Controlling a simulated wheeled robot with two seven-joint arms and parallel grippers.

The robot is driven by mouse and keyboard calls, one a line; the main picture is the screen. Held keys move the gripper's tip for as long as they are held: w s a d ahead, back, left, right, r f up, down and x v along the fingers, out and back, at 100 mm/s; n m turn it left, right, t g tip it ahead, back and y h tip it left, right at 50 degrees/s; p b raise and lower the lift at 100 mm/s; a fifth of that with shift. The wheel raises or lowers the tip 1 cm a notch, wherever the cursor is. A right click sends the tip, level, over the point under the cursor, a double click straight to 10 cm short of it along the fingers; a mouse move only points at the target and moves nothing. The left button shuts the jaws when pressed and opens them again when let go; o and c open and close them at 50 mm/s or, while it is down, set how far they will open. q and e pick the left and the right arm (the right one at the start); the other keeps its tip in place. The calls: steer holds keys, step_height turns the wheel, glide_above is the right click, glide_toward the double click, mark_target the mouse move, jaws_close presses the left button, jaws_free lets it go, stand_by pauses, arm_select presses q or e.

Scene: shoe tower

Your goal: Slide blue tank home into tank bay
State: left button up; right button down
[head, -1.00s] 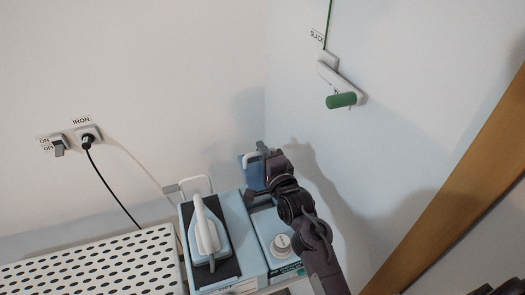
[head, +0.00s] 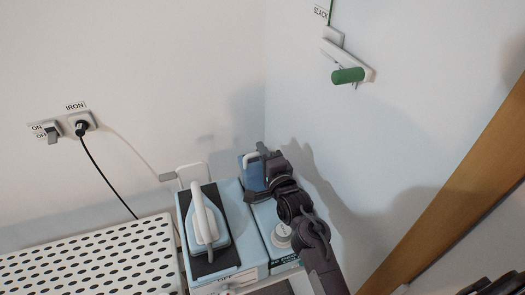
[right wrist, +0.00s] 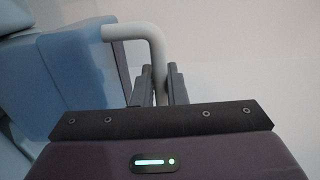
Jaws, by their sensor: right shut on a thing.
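The blue tank (head: 251,177) stands at the back of the pale blue ironing station (head: 252,232), behind the part with the white knob. Its white handle shows at the top in the head view. My right gripper (head: 265,158) is shut on this handle. In the right wrist view the two fingers (right wrist: 160,88) close around the handle's upright leg (right wrist: 157,60), with the tank's blue body (right wrist: 80,75) to the left. The tank's lower part and its bay are hidden, so I cannot tell how deep it sits. My left gripper is not in view.
A white iron (head: 207,218) rests on a dark pad on the station's left part. A perforated white board (head: 90,262) lies to the left. A wall lever with a green grip (head: 347,75) is above right. A black cord hangs from the wall socket (head: 82,124).

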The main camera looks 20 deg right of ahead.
steer(key=shift+r, duration=0.2)
stand_by(0.3)
steer(key=shift+p, duration=0.55)
stand_by(1.1)
steer(key=shift+f+b, duration=2.6)
steer(key=shift+f, duration=1.25)
steer(key=shift+s+a+f, duration=0.1)
steer(key=shift+s+f, duration=0.15)
steer(key=shift+f, duration=0.3)
steer(key=shift+w+r+p, duration=0.2)
steer(key=shift+r+p, duration=0.4)
steer(key=shift+r, duration=0.25)
steer(key=shift+r+p, duration=0.45)
steer(key=shift+r, duration=0.2)
steer(key=shift+r+p, duration=2.15)
steer(key=shift+r, duration=0.15)
